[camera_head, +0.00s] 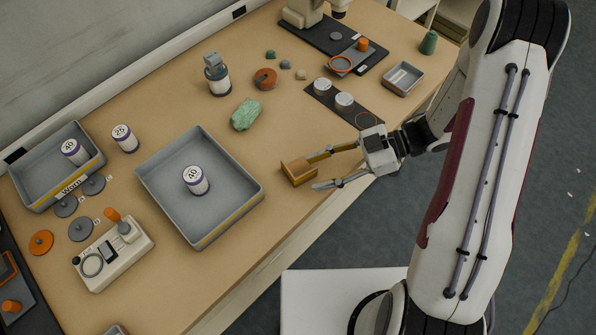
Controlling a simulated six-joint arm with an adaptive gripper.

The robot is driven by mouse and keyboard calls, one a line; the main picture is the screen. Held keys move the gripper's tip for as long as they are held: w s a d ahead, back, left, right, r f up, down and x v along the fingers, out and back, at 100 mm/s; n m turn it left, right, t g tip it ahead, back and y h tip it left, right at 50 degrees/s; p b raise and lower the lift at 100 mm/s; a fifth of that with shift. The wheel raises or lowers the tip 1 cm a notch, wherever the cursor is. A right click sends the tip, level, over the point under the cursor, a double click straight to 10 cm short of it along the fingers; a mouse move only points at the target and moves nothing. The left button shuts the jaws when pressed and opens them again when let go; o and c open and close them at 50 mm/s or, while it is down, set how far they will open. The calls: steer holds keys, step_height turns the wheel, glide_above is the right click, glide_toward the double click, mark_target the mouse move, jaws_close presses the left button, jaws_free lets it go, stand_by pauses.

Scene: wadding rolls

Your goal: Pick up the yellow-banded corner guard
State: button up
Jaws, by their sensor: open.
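A small brown piece with a yellowish edge (296,174), which looks like the corner guard, lies near the table's front edge. My gripper (316,171) is open, reaching in from the right. Its two fingertips are at the right side of the piece, one at its upper end and one near its lower end. I cannot tell whether either finger touches it.
A grey tray with a yellow band (158,193) holds a white roll marked 40 (196,181), left of my gripper. A green lump (246,114) and a dark strip with two white discs (368,115) lie behind. Bare table surrounds the brown piece.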

mark_target(299, 171)
steer(key=shift+w+x, duration=0.1)
steer(key=shift+x, duration=1.2)
steer(key=shift+w+x, duration=0.15)
steer(key=shift+x, duration=1.15)
steer(key=shift+r, duration=0.15)
steer(key=c, duration=1.1)
